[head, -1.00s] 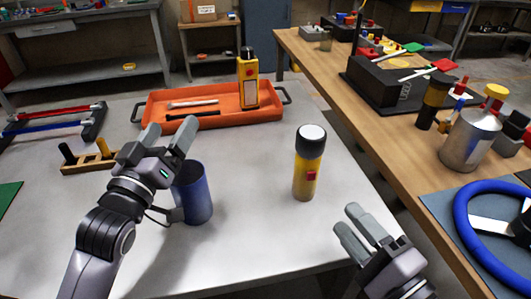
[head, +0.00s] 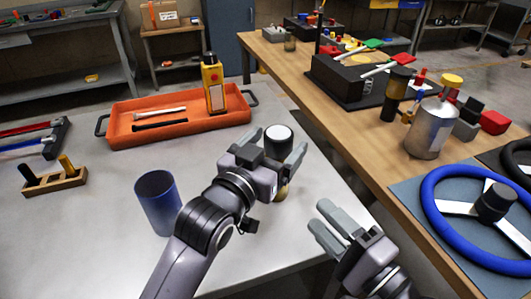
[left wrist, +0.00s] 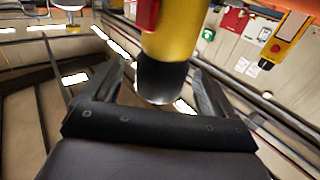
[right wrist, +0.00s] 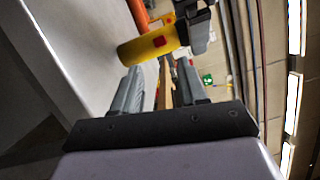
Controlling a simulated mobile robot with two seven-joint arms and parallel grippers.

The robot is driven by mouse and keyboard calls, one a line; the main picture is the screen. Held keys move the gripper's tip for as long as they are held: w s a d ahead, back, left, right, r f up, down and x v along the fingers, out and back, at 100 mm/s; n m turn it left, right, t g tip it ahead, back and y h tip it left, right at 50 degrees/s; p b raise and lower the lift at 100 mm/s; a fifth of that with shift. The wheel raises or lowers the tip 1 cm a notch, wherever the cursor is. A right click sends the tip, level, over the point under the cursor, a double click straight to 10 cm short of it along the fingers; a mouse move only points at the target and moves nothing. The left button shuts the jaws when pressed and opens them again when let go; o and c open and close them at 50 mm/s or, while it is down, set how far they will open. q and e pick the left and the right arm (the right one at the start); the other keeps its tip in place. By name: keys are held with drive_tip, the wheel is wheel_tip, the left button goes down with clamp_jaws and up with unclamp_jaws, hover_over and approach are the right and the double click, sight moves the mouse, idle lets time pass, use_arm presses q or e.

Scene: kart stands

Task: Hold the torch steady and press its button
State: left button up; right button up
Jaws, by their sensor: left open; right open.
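The torch (head: 279,137) stands upright on the grey table, black head with a pale lens on top. In the head view my left gripper hides most of the body and the button. My left gripper (head: 275,152) is open, with its fingers on either side of the torch near its head; I cannot tell if they touch it. My right gripper (head: 321,217) is open and empty, to the right and nearer than the torch.
A blue cup (head: 158,203) stands left of my left arm. An orange tray (head: 185,130) with a yellow device (head: 213,85) lies behind. A wooden block with pegs (head: 54,180) is at the left. A wooden bench with a blue steering wheel (head: 432,200) borders the right.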

use_arm(q)
drive_tip(key=shift+x, duration=1.7)
drive_tip(key=c, duration=1)
drive_tip(key=shift+c, duration=1.1)
use_arm(e)
drive_tip(key=shift+c, duration=0.6)
clamp_jaws()
